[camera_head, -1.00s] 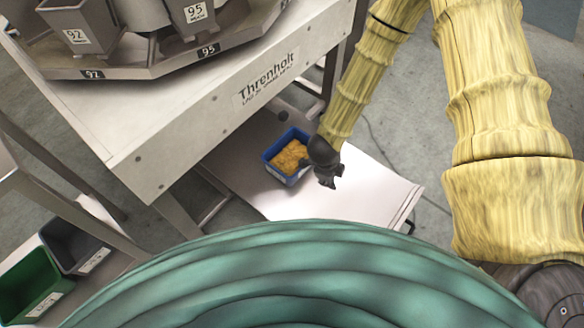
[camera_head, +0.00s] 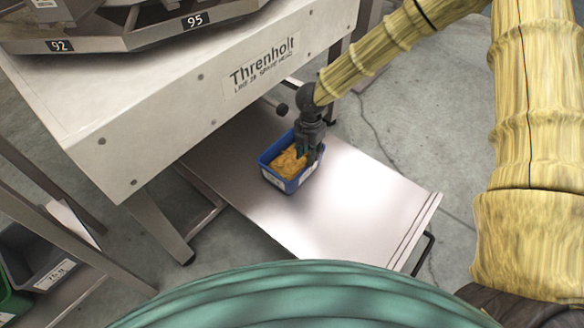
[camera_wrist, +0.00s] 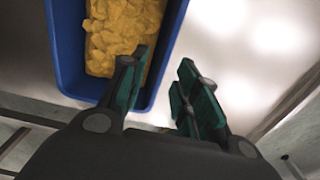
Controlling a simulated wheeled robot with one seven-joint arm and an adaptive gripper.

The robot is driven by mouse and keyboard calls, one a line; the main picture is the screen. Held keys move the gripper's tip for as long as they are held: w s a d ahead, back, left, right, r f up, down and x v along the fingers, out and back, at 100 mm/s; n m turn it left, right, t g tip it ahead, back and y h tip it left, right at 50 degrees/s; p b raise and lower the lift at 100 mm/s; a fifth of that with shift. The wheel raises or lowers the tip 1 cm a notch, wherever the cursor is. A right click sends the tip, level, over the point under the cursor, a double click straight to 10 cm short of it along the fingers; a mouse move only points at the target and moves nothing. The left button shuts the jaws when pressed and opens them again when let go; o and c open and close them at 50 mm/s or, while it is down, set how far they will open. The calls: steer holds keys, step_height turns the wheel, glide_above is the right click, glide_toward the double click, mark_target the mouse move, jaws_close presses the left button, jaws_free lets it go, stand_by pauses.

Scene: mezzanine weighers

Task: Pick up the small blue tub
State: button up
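The small blue tub (camera_head: 274,179) holds yellow-orange chunks and stands on a shiny metal shelf (camera_head: 350,205). It carries a white label on its near side. My gripper (camera_head: 309,155) points down at the tub's right side. In the wrist view, the tub (camera_wrist: 68,52) fills the upper left. My gripper (camera_wrist: 160,88) is open there, with a clear gap between its green-padded fingers. The left finger overlaps the tub's inside and the right finger is outside it, so the tub's side wall runs between them. Whether a finger touches the wall cannot be told.
A large metal weigher housing marked Threnholt (camera_head: 180,95) overhangs the shelf's left side. A grey bin (camera_head: 40,262) and a green bin (camera_head: 14,300) stand at lower left. The shelf's right part is clear.

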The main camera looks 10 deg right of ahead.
steer(key=b, duration=0.2)
glide_above(307, 178)
step_height(307, 178, down, 6)
steer(key=shift+r, duration=0.25)
steer(key=shift+w+f+b, duration=0.1)
steer(key=shift+f+b, duration=1.6)
steer(key=shift+f, duration=0.85)
steer(key=shift+c, duration=0.3)
jaws_close()
